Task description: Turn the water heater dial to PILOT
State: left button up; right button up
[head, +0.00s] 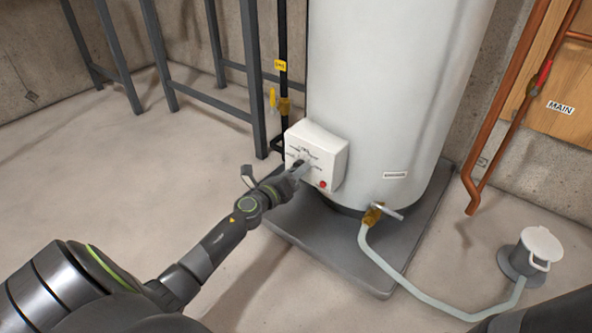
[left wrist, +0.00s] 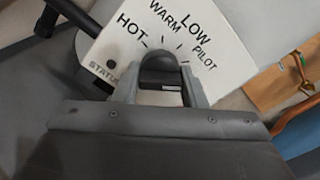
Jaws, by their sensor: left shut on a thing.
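The white control box (head: 328,148) sits low on the front of the white water heater (head: 385,80). In the left wrist view its face (left wrist: 185,45) shows the printed words HOT, WARM, LOW and PILOT in an arc, with STATUS at the left. My left gripper (head: 299,168) reaches the box face and is shut on the dark dial (left wrist: 160,76), with one finger on each side of it. The fingers hide much of the dial, and I cannot tell which word it points to. My right gripper is not in view.
A red button (head: 323,184) is at the box's lower right. A drain valve (head: 373,215) with a pale hose (head: 420,285) runs to a floor drain cup (head: 530,252). A gas pipe with a yellow handle (head: 272,97) stands behind. The floor at left is clear.

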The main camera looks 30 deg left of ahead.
pick_arm(q)
jog(key=shift+n, duration=1.1)
jog(key=o, duration=1)
jog(key=shift+c, duration=0.2)
jog(key=s+a+b, duration=0.1)
jog(key=s+b, duration=0.4)
jog(key=s, duration=1.2)
jog(key=shift+s+a, duration=0.2)
jog(key=shift+s, duration=0.05)
